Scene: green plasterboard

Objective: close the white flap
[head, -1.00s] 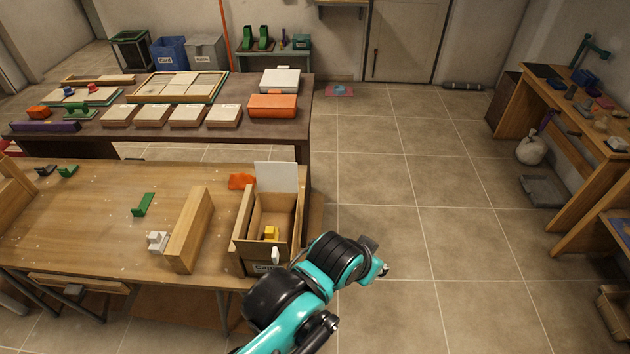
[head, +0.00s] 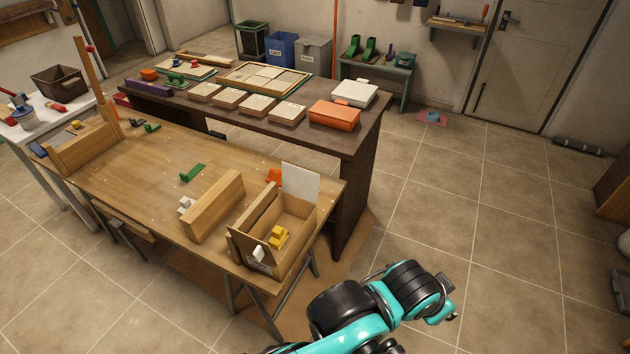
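The white flap (head: 300,183) stands upright at the back edge of an open wooden box (head: 241,247) on the near table's right end. The box's top is open, and a yellow block (head: 278,237) shows inside. A small white piece (head: 258,254) is on the box's front face, above a label. One of my teal and black arms comes in from the bottom, right of the box and apart from it. I make out no gripper fingers on it. My other arm does not show.
A wooden beam (head: 215,207) lies just left of the box, with a small white part (head: 186,205) beside it. An orange piece (head: 274,175) sits behind the box. A dark table (head: 345,145) with boards and an orange case (head: 334,115) stands behind.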

